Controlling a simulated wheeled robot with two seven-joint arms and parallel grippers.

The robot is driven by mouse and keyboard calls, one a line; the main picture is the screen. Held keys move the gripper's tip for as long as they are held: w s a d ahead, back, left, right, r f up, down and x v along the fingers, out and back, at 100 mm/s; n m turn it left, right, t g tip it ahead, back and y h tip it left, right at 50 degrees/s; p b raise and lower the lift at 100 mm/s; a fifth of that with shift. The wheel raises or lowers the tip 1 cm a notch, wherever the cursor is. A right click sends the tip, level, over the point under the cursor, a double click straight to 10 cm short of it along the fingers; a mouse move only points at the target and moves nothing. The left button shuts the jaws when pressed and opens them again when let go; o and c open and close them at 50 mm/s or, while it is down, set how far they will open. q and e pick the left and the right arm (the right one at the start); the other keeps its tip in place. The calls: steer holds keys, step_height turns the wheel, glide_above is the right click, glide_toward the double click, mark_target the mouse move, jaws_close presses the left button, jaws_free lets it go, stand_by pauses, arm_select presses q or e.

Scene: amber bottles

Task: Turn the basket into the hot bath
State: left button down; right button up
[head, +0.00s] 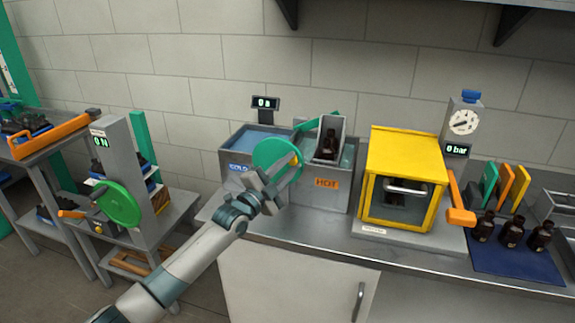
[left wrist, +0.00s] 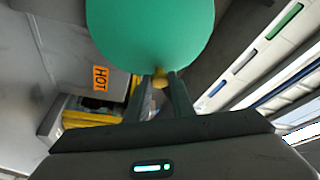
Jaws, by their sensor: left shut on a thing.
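The green handwheel (head: 272,157) is at the front of the twin baths, with a yellow knob (left wrist: 160,80) near its rim. My left gripper (head: 291,165) is shut on this knob; the left wrist view also shows the fingers (left wrist: 160,88) around it. The grey basket (head: 342,140), with a dark bottle (head: 329,146) in it, is on a green arm (head: 318,124) over the hot bath (head: 310,192), marked by an orange HOT label. How deep the basket sits is unclear. The cold bath (head: 237,152) is on the left. My right gripper is out of view.
A yellow chamber (head: 404,160) with an orange lever (head: 457,200) stands right of the hot bath. Several brown bottles stand on a blue mat (head: 515,262) farther right. A press with another green wheel (head: 118,204) stands on the left. A display (head: 265,104) stands behind the baths.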

mark_target(302, 170)
arm_select(q)
steer(key=shift+s+d+f+m+g+y, duration=0.15)
steer(key=shift+f+m+g, duration=0.4)
steer(key=shift+m, duration=0.6)
steer(key=shift+w+d+f+m+g+y, duration=0.1)
steer(key=shift+f+m+g+y, duration=0.15)
steer(key=shift+f+m, duration=0.7)
steer(key=shift+s+d+f+m+g+y, duration=0.1)
steer(key=shift+f+m+g, duration=0.35)
steer(key=shift+m, duration=0.95)
steer(key=c, duration=1.6)
jaws_free()
steer(key=shift+o, duration=0.2)
steer(key=shift+s+a, duration=0.1)
